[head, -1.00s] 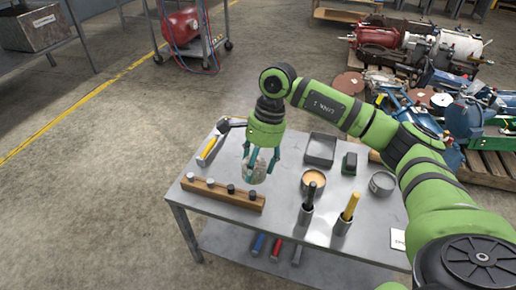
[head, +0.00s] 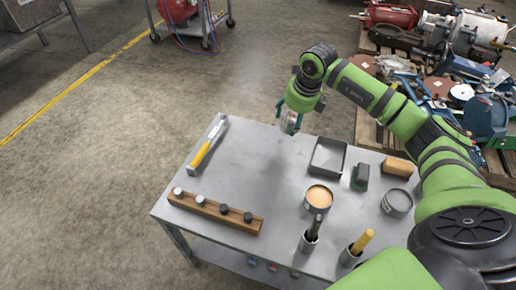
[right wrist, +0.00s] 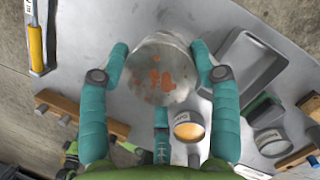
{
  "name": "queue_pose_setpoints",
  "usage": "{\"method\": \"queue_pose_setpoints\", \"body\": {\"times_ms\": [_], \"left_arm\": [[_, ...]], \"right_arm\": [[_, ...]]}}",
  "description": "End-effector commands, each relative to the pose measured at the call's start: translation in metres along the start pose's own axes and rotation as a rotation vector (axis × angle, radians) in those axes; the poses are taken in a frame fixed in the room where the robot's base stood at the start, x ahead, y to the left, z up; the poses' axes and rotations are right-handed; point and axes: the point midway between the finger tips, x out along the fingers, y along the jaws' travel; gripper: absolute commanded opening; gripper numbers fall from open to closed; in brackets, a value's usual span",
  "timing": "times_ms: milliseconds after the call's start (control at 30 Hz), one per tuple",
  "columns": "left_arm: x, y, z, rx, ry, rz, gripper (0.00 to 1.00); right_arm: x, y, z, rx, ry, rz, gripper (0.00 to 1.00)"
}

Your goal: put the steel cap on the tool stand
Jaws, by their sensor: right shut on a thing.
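My right gripper (head: 290,118) is shut on a round silvery thing (head: 289,123) and holds it at the table's far edge. In the right wrist view the gripper's teal fingers (right wrist: 161,78) close around this thing (right wrist: 157,72). It looks see-through or shiny, with rust-orange patches; I cannot tell its material. A wooden bar (head: 231,222) at the table's front left carries a row of several small round pieces, pale ones at left and dark ones at right. I cannot tell which thing is the steel cap or the tool stand. My left gripper is out of view.
A yellow-handled hammer (head: 207,146) lies at the table's left. The table's middle is clear.

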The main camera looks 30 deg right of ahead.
Motion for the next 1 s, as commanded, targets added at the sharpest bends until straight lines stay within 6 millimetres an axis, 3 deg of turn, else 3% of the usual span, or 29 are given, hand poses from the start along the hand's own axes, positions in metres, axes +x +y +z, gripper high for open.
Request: {"method": "queue_pose_setpoints", "body": {"times_ms": [200, 400, 567, 833, 1000], "left_arm": [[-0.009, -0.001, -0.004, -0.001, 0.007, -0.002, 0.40], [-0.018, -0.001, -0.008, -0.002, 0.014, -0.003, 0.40], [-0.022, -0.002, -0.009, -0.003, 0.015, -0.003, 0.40], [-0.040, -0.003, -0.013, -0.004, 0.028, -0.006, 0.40], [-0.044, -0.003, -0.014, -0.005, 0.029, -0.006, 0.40]], "right_arm": [[0.035, 0.052, 0.007, -0.007, 0.000, 0.007, 0.19], [0.059, 0.087, 0.012, -0.005, -0.001, 0.006, 0.19], [0.067, 0.097, 0.014, -0.004, -0.001, 0.003, 0.19], [0.101, 0.098, 0.004, -0.002, 0.000, 0.003, 0.19], [0.105, 0.098, 0.004, -0.004, -0.002, 0.002, 0.19]]}}
